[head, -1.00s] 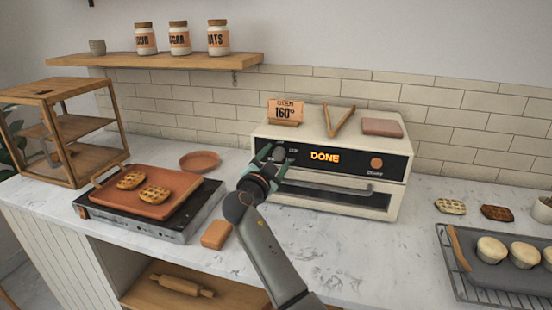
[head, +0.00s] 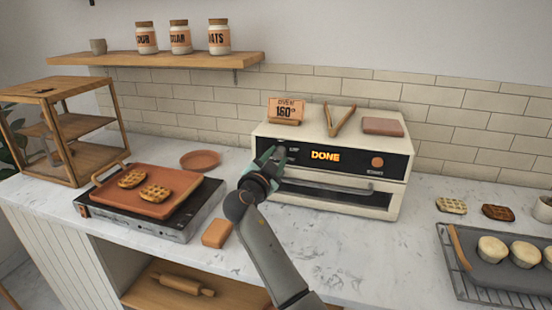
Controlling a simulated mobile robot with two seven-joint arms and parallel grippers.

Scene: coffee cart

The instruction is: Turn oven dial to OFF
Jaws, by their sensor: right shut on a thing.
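The cream oven (head: 345,207) stands on the counter, its black panel showing DONE in lit orange letters. My right gripper (head: 274,158) is at the left end of this panel, its green-tipped fingers shut on the oven dial (head: 280,154). The dial is small and grey and partly covered by the fingers, so I cannot read where it points. A round orange-brown button (head: 377,162) sits at the panel's right end. My left gripper is not in view.
A sign (head: 286,110), wooden tongs (head: 338,119) and a pink-brown block (head: 382,126) lie or stand on the oven. A griddle with waffles (head: 147,198) is left of my arm. A muffin tray (head: 483,271) is at right. The counter before the oven is mostly clear.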

